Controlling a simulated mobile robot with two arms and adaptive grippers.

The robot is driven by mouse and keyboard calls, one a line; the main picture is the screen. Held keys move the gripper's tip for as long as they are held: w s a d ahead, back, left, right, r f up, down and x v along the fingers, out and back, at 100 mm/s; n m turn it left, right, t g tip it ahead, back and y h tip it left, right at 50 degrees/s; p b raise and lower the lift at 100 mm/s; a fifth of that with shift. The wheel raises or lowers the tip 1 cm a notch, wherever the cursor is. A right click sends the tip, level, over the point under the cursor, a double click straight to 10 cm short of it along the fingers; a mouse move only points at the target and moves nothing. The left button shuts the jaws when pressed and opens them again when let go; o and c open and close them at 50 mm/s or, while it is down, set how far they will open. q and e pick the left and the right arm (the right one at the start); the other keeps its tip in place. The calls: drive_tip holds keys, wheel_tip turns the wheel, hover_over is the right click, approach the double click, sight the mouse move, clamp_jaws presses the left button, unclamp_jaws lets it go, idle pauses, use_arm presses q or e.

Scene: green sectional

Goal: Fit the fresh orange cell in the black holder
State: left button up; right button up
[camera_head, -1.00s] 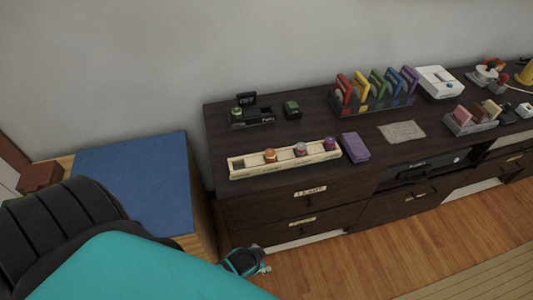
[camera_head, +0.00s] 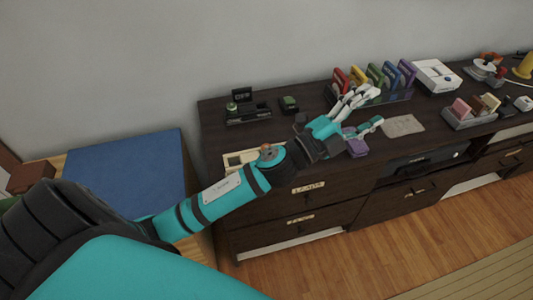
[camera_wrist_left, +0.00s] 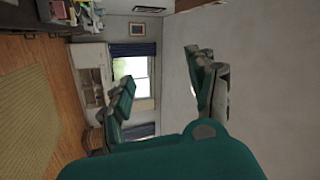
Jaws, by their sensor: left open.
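The black holder (camera_head: 248,117) stands at the back left of the dark dresser, with a small green-topped piece at its left end and a black upright part behind. The pale wooden tray (camera_head: 236,160) lies in front of it, mostly hidden by my left arm. An orange cell top (camera_head: 266,149) shows just at the arm's edge; the tray's other cells are hidden. My left gripper (camera_head: 364,114) is open and empty, right of the holder and tray, in front of the coloured upright pieces. Its spread fingers also show in the left wrist view (camera_wrist_left: 165,95). My right gripper is out of view.
A small black-and-green object (camera_head: 289,104) sits right of the holder. A rack of coloured upright pieces (camera_head: 376,80) stands behind the gripper. A purple box (camera_head: 356,147) lies below it, partly covered. A paper sheet (camera_head: 402,125) lies to the right.

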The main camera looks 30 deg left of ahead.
use_arm(q)
drive_tip(key=s+d+r+m+g+h, duration=0.1)
drive_tip(key=d+r+m+g+h, duration=0.25)
drive_tip(key=m+g+h, duration=0.35)
drive_tip(key=m+g+y, duration=1.2)
drive_tip(key=m+y, duration=0.3)
drive_tip(key=y, duration=0.3)
hover_over(266, 147)
wheel_tip(266, 147, down, 10)
drive_tip(key=f, duration=0.5)
drive_tip(key=f+p, duration=0.1)
drive_tip(key=f, duration=0.5)
drive_tip(key=shift+w, duration=0.2)
drive_tip(key=f, duration=0.1)
drive_tip(key=f+p, duration=0.1)
drive_tip(key=f, duration=0.3)
drive_tip(key=shift+s+f, duration=0.15)
drive_tip(key=shift+s, duration=0.1)
drive_tip(key=shift+f, duration=0.35)
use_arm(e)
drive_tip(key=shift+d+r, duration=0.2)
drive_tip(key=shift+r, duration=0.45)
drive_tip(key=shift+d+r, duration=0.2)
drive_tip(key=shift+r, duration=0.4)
